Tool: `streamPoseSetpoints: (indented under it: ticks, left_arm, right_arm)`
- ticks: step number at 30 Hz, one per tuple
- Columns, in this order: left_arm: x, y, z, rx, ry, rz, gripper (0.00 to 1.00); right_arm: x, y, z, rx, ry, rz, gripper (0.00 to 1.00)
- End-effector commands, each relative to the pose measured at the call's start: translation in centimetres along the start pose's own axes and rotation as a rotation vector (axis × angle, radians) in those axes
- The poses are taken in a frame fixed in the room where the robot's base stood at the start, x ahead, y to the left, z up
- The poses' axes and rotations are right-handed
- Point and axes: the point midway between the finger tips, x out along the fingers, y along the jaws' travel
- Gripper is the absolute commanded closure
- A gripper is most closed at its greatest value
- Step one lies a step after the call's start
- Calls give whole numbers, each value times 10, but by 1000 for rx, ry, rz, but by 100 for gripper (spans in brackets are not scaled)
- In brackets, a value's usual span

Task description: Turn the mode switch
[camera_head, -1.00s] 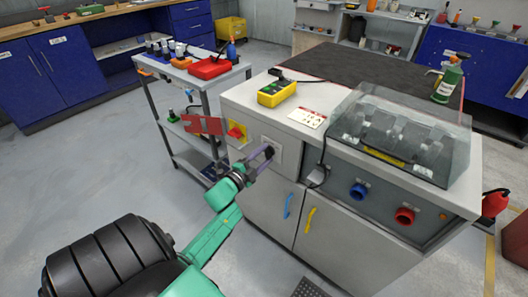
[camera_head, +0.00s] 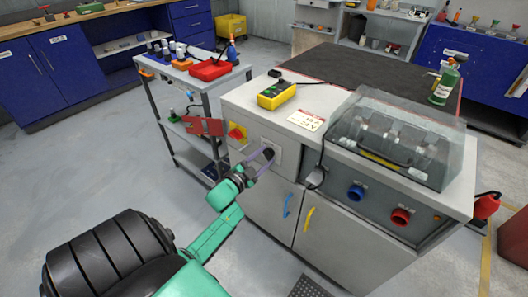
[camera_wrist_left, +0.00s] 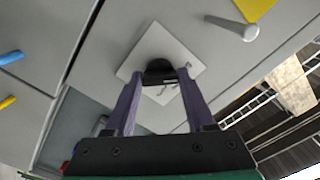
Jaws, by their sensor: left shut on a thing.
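The mode switch is a black knob (camera_wrist_left: 160,70) on a light square plate (camera_wrist_left: 150,43), on the pale front of the machine cabinet. The plate also shows in the head view (camera_head: 278,148). My left gripper (camera_head: 268,155) reaches the plate from the front. In the left wrist view its two purple fingers (camera_wrist_left: 161,76) stand on either side of the knob and are shut on it. The plate looks tilted like a diamond in this view. The fingers hide part of the knob, and its pointer cannot be made out. My right gripper is not in view.
A yellow plate with a red switch (camera_head: 237,133) sits just left of the mode switch. Blue (camera_head: 288,205) and yellow (camera_head: 309,219) door handles are below. A yellow pendant box (camera_head: 277,96) lies on top. A cart stands at left.

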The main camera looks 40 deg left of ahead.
Motion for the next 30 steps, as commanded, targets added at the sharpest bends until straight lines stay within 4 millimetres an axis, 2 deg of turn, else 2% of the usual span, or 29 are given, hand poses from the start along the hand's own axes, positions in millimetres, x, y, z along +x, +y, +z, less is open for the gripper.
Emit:
streamPoseSetpoints:
  ticks: [3,4,6,15,19,23,30]
  left_arm:
    - [-1,2,1,0,-3,4,100]
    - [-1,2,1,0,-3,4,38]
    - [-1,2,1,0,-3,3,15]
    - [-1,1,0,1,-1,1,15]
    - [-10,1,0,0,-2,2,15]
    - [-36,1,1,1,-3,3,15]
    - [-107,2,2,1,-7,5,15]
  right_arm:
    - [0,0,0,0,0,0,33]
    - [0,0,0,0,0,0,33]
    - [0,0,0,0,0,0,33]
    - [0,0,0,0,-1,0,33]
    - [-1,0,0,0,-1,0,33]
    - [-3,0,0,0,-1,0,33]
    - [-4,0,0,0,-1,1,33]
